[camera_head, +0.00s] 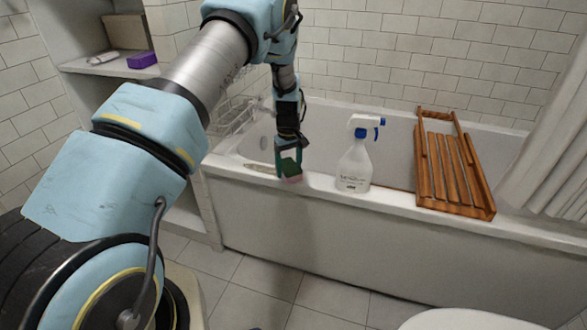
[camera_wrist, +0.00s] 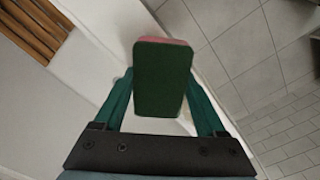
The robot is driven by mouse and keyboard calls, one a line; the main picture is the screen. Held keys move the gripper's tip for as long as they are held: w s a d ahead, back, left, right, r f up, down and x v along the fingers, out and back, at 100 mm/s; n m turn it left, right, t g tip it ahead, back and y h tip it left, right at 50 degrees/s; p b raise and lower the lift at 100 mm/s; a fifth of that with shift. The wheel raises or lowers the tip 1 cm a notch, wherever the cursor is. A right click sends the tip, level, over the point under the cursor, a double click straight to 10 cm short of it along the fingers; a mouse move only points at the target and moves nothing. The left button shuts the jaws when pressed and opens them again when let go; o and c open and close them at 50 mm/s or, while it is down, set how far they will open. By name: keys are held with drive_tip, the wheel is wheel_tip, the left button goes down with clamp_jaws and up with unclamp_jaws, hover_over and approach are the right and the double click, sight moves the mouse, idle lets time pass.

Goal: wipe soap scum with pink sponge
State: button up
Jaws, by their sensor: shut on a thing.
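The pink sponge (camera_wrist: 163,78) has a dark green scouring face and a pink edge. My gripper (camera_head: 290,168) is shut on it, with one green finger on each side. In the head view the sponge (camera_head: 292,179) is at the bathtub's front rim, left of the spray bottle; I cannot tell whether it touches the rim. A faint brownish-grey patch (camera_head: 259,168), possibly the soap scum, shows on the rim just left of the sponge. Part of the rim is hidden behind my gripper.
A white spray bottle (camera_head: 354,160) with a blue trigger stands on the rim right of my gripper. A wooden rack (camera_head: 455,165) lies across the tub (camera_head: 300,225). A wire basket (camera_head: 232,118) is behind at left. A purple box (camera_head: 142,60) sits on a shelf.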

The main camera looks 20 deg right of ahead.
sight(300, 169)
drive_tip(key=shift+w+a+f+b, duration=0.1)
drive_tip(key=shift+w+a, duration=1.2)
drive_tip(key=shift+a, duration=0.25)
drive_tip(key=shift+w+a+f+b, duration=0.1)
drive_tip(key=shift+w+a+b, duration=0.05)
drive_tip(key=shift+w+a, duration=1.3)
drive_tip(key=shift+w+a+f+b, duration=0.1)
drive_tip(key=shift+w+a, duration=1)
drive_tip(key=shift+a, duration=0.6)
drive_tip(key=shift+w+a+r, duration=0.15)
drive_tip(key=shift+w+a, duration=0.8)
drive_tip(key=shift+a, duration=0.1)
drive_tip(key=shift+w+a+r, duration=0.15)
drive_tip(key=shift+w+a, duration=0.75)
drive_tip(key=shift+a, duration=0.1)
drive_tip(key=shift+s+d+r+p, duration=0.1)
drive_tip(key=shift+s+d+p, duration=0.2)
drive_tip(key=shift+s+d, duration=0.85)
drive_tip(key=shift+s+d+f+p, duration=0.2)
drive_tip(key=shift+s+d, duration=1.05)
drive_tip(key=shift+d, duration=0.3)
drive_tip(key=shift+s+d+f+p, duration=0.2)
drive_tip(key=shift+s+d, duration=1.05)
drive_tip(key=shift+d, duration=0.3)
drive_tip(key=shift+s+d+r+p, duration=0.1)
drive_tip(key=shift+s+d+p, duration=0.15)
drive_tip(key=shift+s+d, duration=1)
drive_tip(key=shift+s+d+r+p, duration=0.1)
drive_tip(key=shift+s+d+p, duration=0.15)
drive_tip(key=shift+s+d, duration=0.95)
